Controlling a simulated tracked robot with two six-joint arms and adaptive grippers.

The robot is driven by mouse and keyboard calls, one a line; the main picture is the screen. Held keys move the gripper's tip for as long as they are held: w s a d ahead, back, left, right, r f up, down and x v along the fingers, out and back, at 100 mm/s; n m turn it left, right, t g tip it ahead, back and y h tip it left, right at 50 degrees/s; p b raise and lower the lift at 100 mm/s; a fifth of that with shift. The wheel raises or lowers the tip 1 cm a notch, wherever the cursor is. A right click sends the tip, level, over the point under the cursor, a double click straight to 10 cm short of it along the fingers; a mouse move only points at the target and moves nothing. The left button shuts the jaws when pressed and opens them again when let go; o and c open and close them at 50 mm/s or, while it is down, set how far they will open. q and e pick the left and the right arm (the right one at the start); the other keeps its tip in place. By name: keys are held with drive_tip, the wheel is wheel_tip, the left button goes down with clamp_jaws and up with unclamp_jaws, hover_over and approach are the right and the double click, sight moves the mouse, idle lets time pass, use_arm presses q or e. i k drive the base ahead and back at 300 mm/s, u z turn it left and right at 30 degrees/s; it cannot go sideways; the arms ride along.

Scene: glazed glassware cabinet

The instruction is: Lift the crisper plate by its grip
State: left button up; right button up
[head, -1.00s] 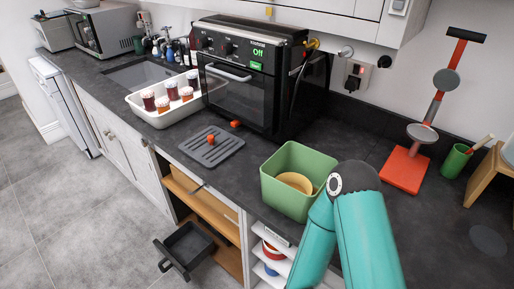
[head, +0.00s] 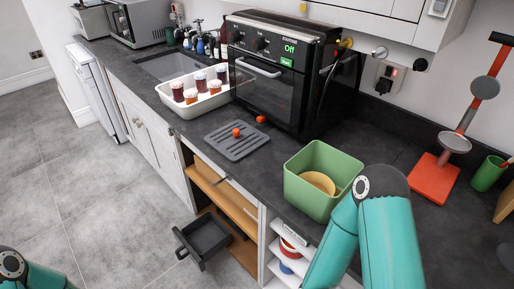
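The crisper plate (head: 240,147) is a dark grey, ridged, square plate lying flat on the dark worktop in front of the oven. Its grip (head: 236,132) looks like a small orange-red knob standing up from the plate. Nothing touches the plate or the knob. Teal links of my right arm show at the lower right, and part of my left arm shows at the bottom left corner. Neither gripper is in the picture.
A black oven (head: 282,75) stands behind the plate, with another small orange-red piece (head: 261,119) at its foot. A white tray (head: 185,112) of jars is to the left, a green bin (head: 308,204) to the right.

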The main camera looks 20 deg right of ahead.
sight(236, 140)
drive_tip(key=k, duration=1.1)
drive_tip(key=u, duration=0.65)
drive_tip(key=i, duration=2.25)
drive_tip(key=z, duration=0.5)
drive_tip(key=k, duration=0.9)
drive_tip(key=z, duration=0.2)
drive_tip(key=i, duration=0.55)
